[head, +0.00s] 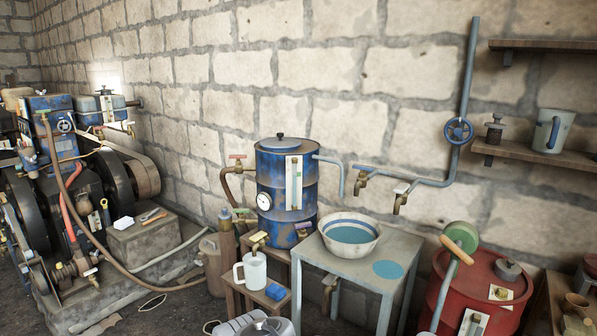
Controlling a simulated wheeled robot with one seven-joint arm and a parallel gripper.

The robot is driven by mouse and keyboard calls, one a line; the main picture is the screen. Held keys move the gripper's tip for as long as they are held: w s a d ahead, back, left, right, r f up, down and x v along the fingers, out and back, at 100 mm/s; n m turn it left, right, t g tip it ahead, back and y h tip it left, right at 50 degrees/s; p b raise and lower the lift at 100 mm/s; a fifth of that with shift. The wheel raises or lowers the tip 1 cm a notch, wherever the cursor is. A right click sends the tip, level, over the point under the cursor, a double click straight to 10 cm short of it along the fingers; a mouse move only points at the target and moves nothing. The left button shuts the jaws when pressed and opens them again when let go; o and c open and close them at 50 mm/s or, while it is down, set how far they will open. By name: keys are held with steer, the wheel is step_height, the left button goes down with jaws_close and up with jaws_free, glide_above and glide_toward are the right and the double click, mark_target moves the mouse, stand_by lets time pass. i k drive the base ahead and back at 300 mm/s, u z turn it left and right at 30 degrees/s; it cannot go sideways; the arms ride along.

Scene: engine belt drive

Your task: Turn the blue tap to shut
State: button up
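A small brass tap with a blue bar handle (365,169) hangs from the left end of the blue-grey wall pipe, above the back of the bowl. The handle appears to lie roughly along the pipe. No water stream can be made out below its spout. A blue handwheel (458,131) sits higher on the same pipe, where it runs up the wall. My gripper is not in this view.
A white-handled tap (402,189) is close to the right of the blue one. Below stand a grey table (345,273) with a bowl (350,236), a blue drum (274,180) and a red drum (485,283). A shelf (535,155) is at right; engine machinery (65,150) fills the left.

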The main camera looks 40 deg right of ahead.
mark_target(363, 168)
steer(key=u, duration=0.55)
steer(key=i, duration=1.2)
steer(key=z, duration=0.65)
